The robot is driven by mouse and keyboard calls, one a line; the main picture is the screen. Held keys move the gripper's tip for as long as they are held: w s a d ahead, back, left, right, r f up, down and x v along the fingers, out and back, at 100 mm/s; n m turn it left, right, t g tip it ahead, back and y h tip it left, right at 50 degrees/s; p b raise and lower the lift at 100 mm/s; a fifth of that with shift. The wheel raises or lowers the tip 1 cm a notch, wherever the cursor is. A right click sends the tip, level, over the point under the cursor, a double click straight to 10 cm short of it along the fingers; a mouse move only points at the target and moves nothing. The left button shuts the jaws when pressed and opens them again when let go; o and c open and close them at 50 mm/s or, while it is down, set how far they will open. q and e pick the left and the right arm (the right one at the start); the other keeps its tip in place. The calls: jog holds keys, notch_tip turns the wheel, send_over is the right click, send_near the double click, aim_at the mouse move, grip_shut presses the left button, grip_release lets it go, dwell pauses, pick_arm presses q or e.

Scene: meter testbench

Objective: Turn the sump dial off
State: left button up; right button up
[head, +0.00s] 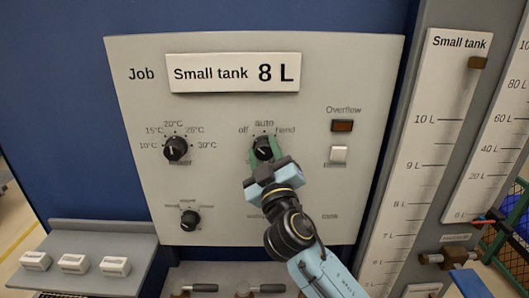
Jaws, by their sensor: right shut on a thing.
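The dial with the off, auto and hand marks (263,148) is a round black knob on the pale panel. Its own name label is hidden behind my gripper. My right gripper (264,154) reaches up from below, with its green fingers shut on this knob from both sides. The knob's pointer looks turned toward the upper left, though the fingers partly cover it. My left gripper is not in view.
A temperature dial (175,149) sits to the left and another black dial (190,219) below it. An Overflow lamp (342,126) and a white button (339,154) are to the right. A small grey shelf (90,275) juts out at lower left, and tank gauges (430,130) stand at right.

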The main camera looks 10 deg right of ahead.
jog(key=o, duration=1)
jog(key=b+v, duration=0.4)
jog(key=v, duration=0.9)
jog(key=shift+s+f, duration=0.1)
jog(key=shift+s, duration=0.05)
